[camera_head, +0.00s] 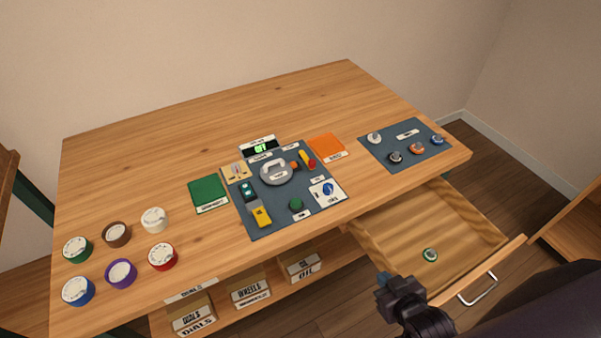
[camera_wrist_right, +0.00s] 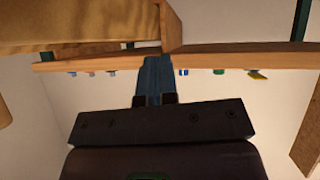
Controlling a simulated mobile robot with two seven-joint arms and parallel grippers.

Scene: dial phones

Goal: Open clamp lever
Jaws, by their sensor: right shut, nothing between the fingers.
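A dark mat (camera_head: 262,215) on the wooden table carries a grey ring-shaped device (camera_head: 277,171). A red and yellow lever-like piece (camera_head: 307,160) sits at its upper right; I cannot tell for sure whether this is the clamp lever. My right gripper (camera_head: 382,279) is in front of the table, left of the open drawer and well apart from the mat. Its blue fingers (camera_wrist_right: 154,78) are shut and empty in the right wrist view. My left gripper is not in view.
The open drawer (camera_head: 400,240) juts out at the right and holds a small green-and-white dial (camera_head: 430,255). A second mat (camera_head: 378,157) with several knobs lies at right. Several coloured dials stand at left. Labelled boxes (camera_head: 250,291) sit on a lower shelf. The table's back is clear.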

